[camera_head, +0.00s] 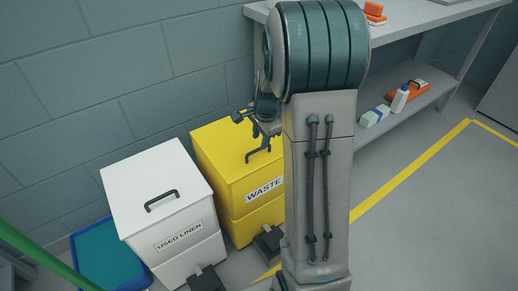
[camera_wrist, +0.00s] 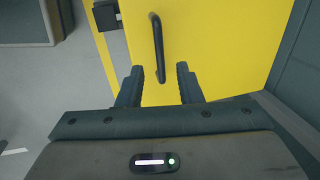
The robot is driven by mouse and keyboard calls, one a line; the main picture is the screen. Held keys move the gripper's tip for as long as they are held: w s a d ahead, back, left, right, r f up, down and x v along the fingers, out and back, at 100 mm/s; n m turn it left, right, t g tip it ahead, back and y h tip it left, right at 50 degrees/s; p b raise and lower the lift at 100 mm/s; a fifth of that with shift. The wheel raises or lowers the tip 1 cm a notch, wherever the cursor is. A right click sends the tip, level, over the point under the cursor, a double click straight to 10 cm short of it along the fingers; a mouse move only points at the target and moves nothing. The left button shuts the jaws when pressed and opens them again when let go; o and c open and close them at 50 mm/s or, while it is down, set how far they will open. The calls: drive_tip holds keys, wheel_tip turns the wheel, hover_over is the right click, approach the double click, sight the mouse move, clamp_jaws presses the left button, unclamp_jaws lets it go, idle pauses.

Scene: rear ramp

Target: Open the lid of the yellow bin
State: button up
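The yellow bin (camera_head: 222,160), labelled WASTE, stands against the wall with its lid down. A black bar handle (camera_head: 258,151) is on top of the lid; the wrist view shows it too (camera_wrist: 157,42). My gripper (camera_wrist: 160,76) is over the lid with its two fingers apart. The near end of the handle lies between the fingertips in the wrist view, with a gap on each side. I cannot tell how far above the lid the fingertips are. My arm hides the bin's right side in the head view.
A white USED LINEN bin (camera_head: 152,203) stands left of the yellow bin. A black pedal (camera_head: 269,242) is at the yellow bin's front. A grey bench (camera_head: 425,45) with a lower shelf holding several items stands right. Open floor lies at the front right.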

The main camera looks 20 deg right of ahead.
sight(259, 150)
drive_tip(key=f, duration=0.2)
drive_tip(key=f+b, duration=0.1)
drive_tip(key=f, duration=0.1)
drive_tip(key=shift+w+a, duration=0.1)
drive_tip(key=shift+w, duration=0.25)
clamp_jaws()
